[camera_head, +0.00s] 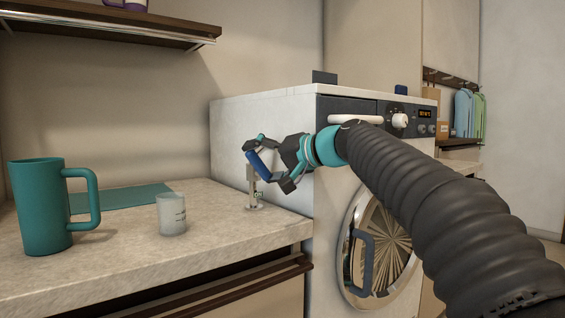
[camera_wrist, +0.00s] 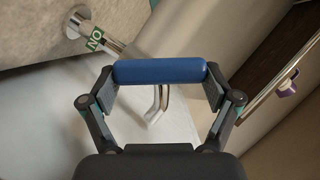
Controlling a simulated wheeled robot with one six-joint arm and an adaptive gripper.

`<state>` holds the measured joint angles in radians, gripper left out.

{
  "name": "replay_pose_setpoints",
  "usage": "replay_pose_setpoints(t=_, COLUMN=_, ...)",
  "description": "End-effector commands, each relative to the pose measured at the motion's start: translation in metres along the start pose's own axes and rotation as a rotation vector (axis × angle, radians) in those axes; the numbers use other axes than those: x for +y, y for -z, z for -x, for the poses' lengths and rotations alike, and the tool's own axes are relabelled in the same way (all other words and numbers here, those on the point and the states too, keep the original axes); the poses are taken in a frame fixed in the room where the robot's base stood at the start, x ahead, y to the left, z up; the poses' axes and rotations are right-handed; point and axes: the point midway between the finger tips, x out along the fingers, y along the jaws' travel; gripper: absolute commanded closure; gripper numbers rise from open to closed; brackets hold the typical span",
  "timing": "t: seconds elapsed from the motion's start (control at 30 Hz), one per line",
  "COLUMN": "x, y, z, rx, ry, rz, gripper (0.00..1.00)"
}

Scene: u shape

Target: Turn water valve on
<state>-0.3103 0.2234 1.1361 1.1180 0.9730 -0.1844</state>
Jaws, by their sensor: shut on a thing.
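The water valve (camera_head: 254,199) stands on the countertop beside the washing machine, a small metal fitting with a pipe and a blue lever handle (camera_wrist: 160,71). My gripper (camera_head: 266,166) comes in from the right over the valve and is shut on the blue handle. In the wrist view, my gripper (camera_wrist: 161,78) has one finger pad against each end of the handle. A green label (camera_wrist: 95,40) with white letters, reading ON turned around, sits on the metal stem. A small green label also shows low on the valve in the head view. Part of the handle is hidden by the fingers.
The washing machine (camera_head: 262,130) stands right behind the valve, with its round door (camera_head: 383,255) below my arm. A teal mug (camera_head: 40,210), a small whitish cup (camera_head: 171,214) and a teal mat (camera_head: 125,198) are on the countertop at left. A shelf (camera_head: 110,24) hangs above.

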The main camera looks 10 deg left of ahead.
Motion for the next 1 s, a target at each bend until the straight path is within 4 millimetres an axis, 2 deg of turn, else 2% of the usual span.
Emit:
replay_pose_setpoints(t=0.5, x=-0.0040, y=-0.0042, z=-0.0050, rx=-0.010, ry=0.013, rz=-0.014, gripper=0.74)
replay_pose_setpoints(t=0.53, x=-0.0040, y=-0.0042, z=-0.0049, rx=-0.010, ry=0.013, rz=-0.014, gripper=0.05)
replay_pose_setpoints(t=0.57, x=-0.0039, y=-0.0041, z=-0.0048, rx=-0.010, ry=0.013, rz=-0.014, gripper=0.00)
replay_pose_setpoints(t=0.9, x=-0.0032, y=-0.0029, z=-0.0029, rx=-0.007, ry=0.011, rz=-0.014, gripper=0.00)
replay_pose_setpoints(t=1.0, x=-0.0024, y=-0.0020, z=0.0031, rx=-0.005, ry=0.010, rz=-0.014, gripper=0.00)
